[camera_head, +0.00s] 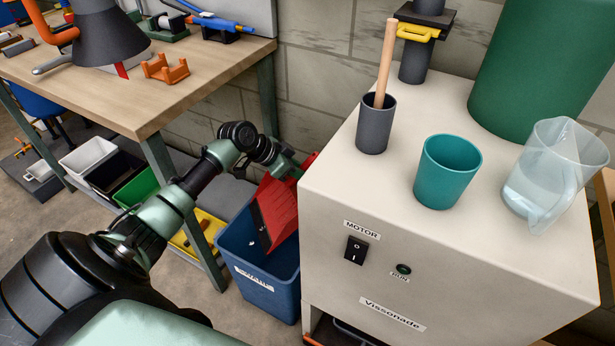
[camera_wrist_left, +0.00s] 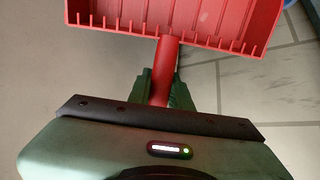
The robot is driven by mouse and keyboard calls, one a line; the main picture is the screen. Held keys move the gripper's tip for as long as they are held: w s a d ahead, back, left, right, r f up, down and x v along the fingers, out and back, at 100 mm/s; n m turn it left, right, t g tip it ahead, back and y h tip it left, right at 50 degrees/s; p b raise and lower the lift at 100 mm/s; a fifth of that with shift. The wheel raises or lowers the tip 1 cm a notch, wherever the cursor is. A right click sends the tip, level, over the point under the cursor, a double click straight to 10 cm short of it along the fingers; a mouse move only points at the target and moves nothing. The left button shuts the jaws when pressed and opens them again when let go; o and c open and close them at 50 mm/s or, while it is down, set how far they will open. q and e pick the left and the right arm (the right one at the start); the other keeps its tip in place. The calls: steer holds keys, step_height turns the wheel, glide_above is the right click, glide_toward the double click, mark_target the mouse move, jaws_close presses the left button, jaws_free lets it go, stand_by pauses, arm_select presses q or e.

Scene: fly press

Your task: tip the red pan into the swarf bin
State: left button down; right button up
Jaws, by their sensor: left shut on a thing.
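The red pan (camera_head: 278,208) is tilted steeply, its wide end down in the mouth of the blue swarf bin (camera_head: 262,290). I cannot tell whether it touches the bin wall. In the left wrist view the gripper (camera_wrist_left: 165,92) is shut on the pan's red handle (camera_wrist_left: 166,60). The toothed edge and bare inside of the pan (camera_wrist_left: 190,15) show there, with no swarf seen on that part. Most of the bin's inside is hidden. My right gripper is not in view.
The cream machine cabinet (camera_head: 420,270) stands close to the bin's right, with a teal cup (camera_head: 447,172), a grey pot (camera_head: 376,125) and a clear jug (camera_head: 555,175) on top. A workbench (camera_head: 150,85) stands at the left, with several small bins below.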

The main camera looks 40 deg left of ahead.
mark_target(302, 166)
arm_select(q)
steer(key=r, duration=0.1)
steer(key=s+r+t+h+b, duration=0.1)
steer(key=a+r+t, duration=0.1)
steer(key=shift+s+h+b, duration=0.2)
steer(key=shift+h+b, duration=0.1)
steer(key=shift+s+r, duration=0.1)
steer(key=shift+r, duration=0.3)
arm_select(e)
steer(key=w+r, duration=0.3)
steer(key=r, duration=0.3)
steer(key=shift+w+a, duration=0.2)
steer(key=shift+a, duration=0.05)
